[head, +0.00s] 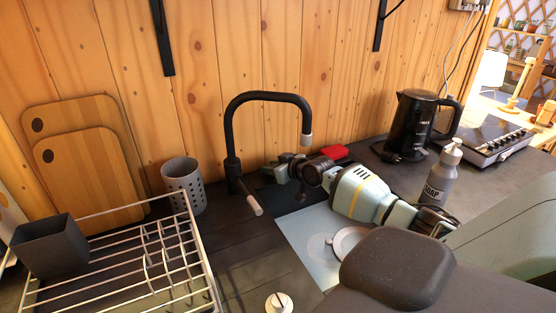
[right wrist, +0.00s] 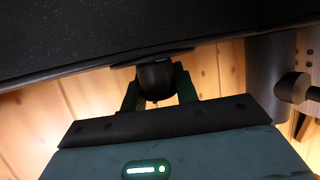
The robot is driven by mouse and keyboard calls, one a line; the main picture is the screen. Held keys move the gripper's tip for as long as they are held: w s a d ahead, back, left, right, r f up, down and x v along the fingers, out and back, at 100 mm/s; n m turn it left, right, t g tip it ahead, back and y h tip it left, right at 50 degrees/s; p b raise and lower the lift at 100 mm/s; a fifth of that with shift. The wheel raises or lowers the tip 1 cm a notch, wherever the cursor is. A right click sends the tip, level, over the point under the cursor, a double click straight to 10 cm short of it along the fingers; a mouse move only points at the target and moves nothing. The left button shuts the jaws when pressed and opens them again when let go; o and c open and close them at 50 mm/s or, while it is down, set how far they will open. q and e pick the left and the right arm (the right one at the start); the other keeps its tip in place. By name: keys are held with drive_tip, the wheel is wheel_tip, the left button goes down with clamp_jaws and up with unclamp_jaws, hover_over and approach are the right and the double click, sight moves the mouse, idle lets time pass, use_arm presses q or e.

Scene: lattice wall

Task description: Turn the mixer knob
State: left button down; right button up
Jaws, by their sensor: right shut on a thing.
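The black mixer tap (head: 233,160) stands upright behind the sink, its spout arching right to a pale tip. A short lever with a pale end (head: 252,204) sticks out from its base toward me. My right gripper (head: 283,170) reaches in from the right, just right of the tap's base and under the spout. In the right wrist view its fingers (right wrist: 158,90) close around a dark rounded piece (right wrist: 157,80); I cannot tell if this is the mixer knob. My left gripper is out of view.
A perforated metal cup (head: 183,184) stands left of the tap, behind a wire dish rack (head: 125,258). A soap bottle (head: 441,178) and black kettle (head: 411,125) stand to the right. A red item (head: 335,152) lies behind my right gripper. A round white knob (head: 279,302) is at the front.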

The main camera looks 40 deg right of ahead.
drive_tip(key=shift+r+m+h+p, duration=0.5)
drive_tip(key=shift+m+h+p, duration=0.4)
drive_tip(key=shift+p, duration=0.25)
drive_tip(key=shift+f+m+h+p, duration=0.3)
drive_tip(key=shift+m+h, duration=0.2)
drive_tip(key=shift+h, duration=0.1)
drive_tip(key=shift+d+f+m+g+h, duration=0.15)
drive_tip(key=shift+m+g+h, duration=0.35)
drive_tip(key=shift+m+h, duration=0.55)
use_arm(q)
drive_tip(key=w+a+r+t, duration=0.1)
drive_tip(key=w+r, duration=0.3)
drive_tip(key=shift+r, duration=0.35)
use_arm(e)
drive_tip(key=shift+s+d+f+m+g+h, duration=0.1)
drive_tip(key=shift+m+g+h, duration=0.5)
drive_tip(key=shift+m+h, duration=0.4)
drive_tip(key=shift+d+h, duration=0.1)
drive_tip(key=shift+h, duration=0.35)
drive_tip(key=o, duration=1)
drive_tip(key=shift+s, duration=0.1)
